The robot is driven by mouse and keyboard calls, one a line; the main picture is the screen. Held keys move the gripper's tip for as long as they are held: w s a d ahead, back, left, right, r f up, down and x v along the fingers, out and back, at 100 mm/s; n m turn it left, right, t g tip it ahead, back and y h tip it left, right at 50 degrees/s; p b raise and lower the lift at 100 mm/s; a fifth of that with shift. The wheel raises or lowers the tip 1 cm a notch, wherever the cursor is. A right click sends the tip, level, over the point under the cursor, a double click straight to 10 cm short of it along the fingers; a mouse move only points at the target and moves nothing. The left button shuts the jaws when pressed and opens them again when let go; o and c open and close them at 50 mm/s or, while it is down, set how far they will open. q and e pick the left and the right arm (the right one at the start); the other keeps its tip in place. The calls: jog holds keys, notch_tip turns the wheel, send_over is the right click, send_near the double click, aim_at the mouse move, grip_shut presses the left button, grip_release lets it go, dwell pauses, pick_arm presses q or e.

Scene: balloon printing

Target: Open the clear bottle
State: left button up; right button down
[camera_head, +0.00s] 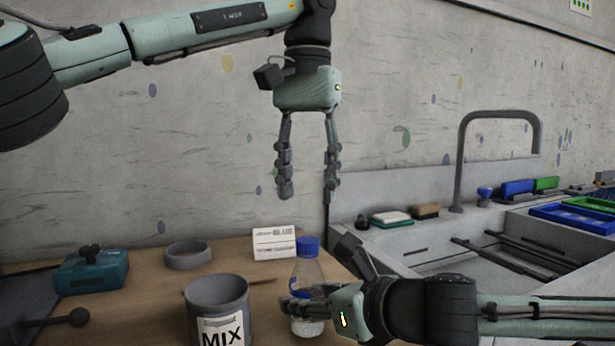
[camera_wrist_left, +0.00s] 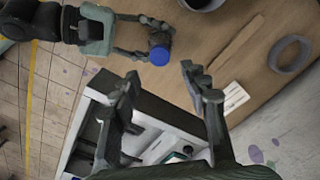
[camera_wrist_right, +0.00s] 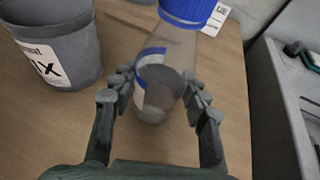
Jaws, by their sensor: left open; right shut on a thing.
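The clear bottle (camera_head: 309,272) with a blue cap (camera_head: 308,246) stands upright on the wooden table. My right gripper (camera_head: 305,305) comes in from the right and is shut on the bottle's body. The right wrist view shows the bottle (camera_wrist_right: 158,85) between the two fingers, with the blue cap (camera_wrist_right: 188,12) on top. My left gripper (camera_head: 308,190) is open and empty, pointing down above the bottle and well clear of it. In the left wrist view the blue cap (camera_wrist_left: 159,56) shows beyond the open fingers.
A grey MIX cup (camera_head: 217,305) stands left of the bottle. A white label box (camera_head: 273,243) is behind it, with a grey ring (camera_head: 188,255) and a teal box (camera_head: 92,270) further left. A sink with a faucet (camera_head: 461,160) is at the right.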

aim_at(307, 240)
pick_arm(q)
notch_tip(307, 240, down, 8)
jog(key=shift+r, duration=0.25)
jog(key=shift+c, duration=0.6)
